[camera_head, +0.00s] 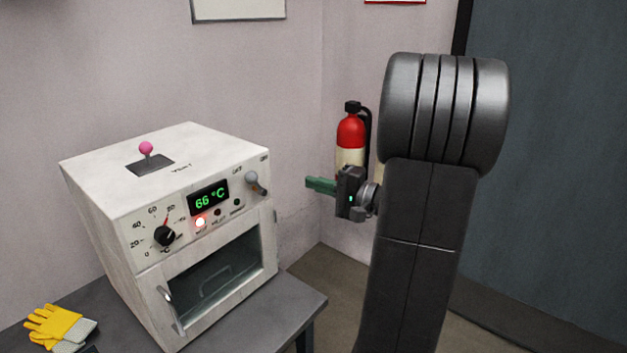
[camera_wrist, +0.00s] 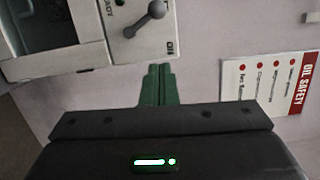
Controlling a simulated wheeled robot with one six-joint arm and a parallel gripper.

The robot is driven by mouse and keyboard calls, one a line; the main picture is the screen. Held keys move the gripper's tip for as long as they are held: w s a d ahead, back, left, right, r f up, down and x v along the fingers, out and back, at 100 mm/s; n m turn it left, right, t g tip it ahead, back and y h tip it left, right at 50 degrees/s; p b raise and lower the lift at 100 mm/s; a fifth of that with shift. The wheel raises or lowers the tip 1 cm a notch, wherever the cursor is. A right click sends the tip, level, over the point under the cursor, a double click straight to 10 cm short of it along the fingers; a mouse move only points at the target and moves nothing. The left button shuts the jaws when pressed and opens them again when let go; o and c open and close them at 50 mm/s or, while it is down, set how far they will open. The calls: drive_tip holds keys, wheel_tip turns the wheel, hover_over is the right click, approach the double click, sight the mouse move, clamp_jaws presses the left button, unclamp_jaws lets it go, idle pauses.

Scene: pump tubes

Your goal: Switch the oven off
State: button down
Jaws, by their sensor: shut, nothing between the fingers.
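The white oven (camera_head: 110,195) stands on a dark table, its front facing me. Its display (camera_head: 208,199) reads 66 °C in green, and a red lamp (camera_head: 200,222) glows below it. A grey toggle switch (camera_head: 254,182) sits at the panel's upper right between OFF and ON; its lever tilts, and it also shows in the wrist view (camera_wrist: 150,20). A black dial (camera_head: 165,236) is at the panel's left. My gripper (camera_head: 310,186) is shut and empty, to the right of the oven and apart from it. Its green fingers (camera_wrist: 158,85) show below the switch in the wrist view.
Yellow gloves (camera_head: 58,326) lie on the table (camera_head: 262,322) at the left. A red fire extinguisher (camera_head: 351,132) is by the wall behind my gripper. An oil safety sign (camera_wrist: 270,82) hangs on the wall.

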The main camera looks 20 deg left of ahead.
sight(256, 183)
drive_tip(key=a+p, duration=0.3)
drive_tip(key=a, duration=0.7)
drive_tip(key=shift+s+a, duration=0.25)
drive_tip(key=shift+s, duration=0.2)
drive_tip(key=n+b, duration=0.1)
drive_tip(key=b, duration=0.2)
drive_tip(key=s+n+b, duration=0.1)
drive_tip(key=b, duration=0.2)
drive_tip(key=n+b, duration=0.1)
drive_tip(key=b, duration=0.2)
drive_tip(key=shift+s+a+f+h, duration=0.15)
drive_tip(key=shift+s+a+h, duration=0.1)
drive_tip(key=shift+h, duration=0.15)
drive_tip(key=shift+w, duration=0.1)
